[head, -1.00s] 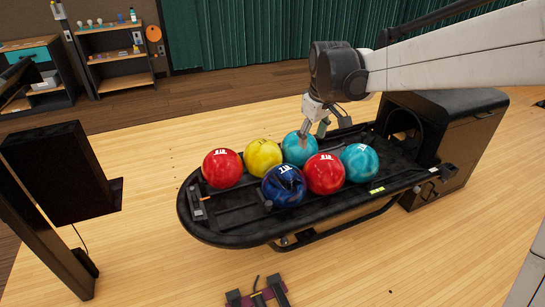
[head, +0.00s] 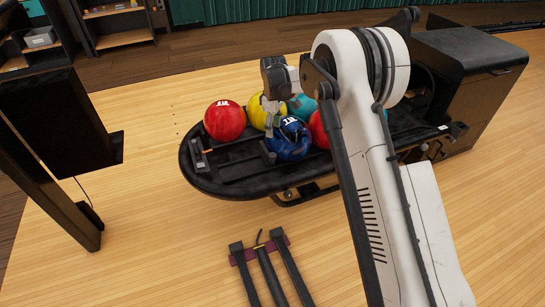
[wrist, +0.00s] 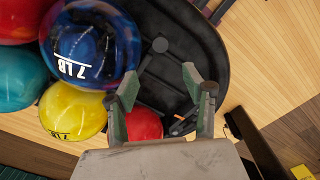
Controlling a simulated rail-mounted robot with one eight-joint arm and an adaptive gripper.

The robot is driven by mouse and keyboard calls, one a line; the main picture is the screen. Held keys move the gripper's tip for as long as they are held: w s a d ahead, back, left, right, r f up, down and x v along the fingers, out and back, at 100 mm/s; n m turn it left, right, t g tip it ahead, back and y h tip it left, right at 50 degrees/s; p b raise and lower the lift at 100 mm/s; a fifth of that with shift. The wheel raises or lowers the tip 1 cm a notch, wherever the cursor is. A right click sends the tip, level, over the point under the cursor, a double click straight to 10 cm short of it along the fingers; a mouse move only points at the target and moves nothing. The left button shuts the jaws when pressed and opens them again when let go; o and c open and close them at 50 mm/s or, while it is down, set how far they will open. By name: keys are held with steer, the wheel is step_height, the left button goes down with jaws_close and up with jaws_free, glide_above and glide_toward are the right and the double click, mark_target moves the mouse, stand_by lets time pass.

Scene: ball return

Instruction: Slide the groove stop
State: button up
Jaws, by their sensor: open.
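My gripper (head: 268,150) is open over the black ball tray (head: 215,185), at the left side of the dark blue ball (head: 290,142). In the wrist view my gripper (wrist: 161,80) has its two fingers spread, with the tray floor between them. A small block-like fitting (head: 199,153) sits at the tray's left end.
A red ball (head: 225,121) and a yellow ball (head: 258,110) lie beside the blue one; teal (head: 303,107) and red balls are partly behind my arm. The black return housing (head: 470,60) stands right. A dark stand (head: 60,140) is at left. The tray's left end is free of balls.

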mark_target(272, 154)
step_height(272, 154, down, 14)
steer(key=b, duration=0.4)
steer(key=shift+a+f, duration=0.15)
steer(key=shift+f, duration=0.1)
steer(key=shift+c, duration=0.5)
jaws_close()
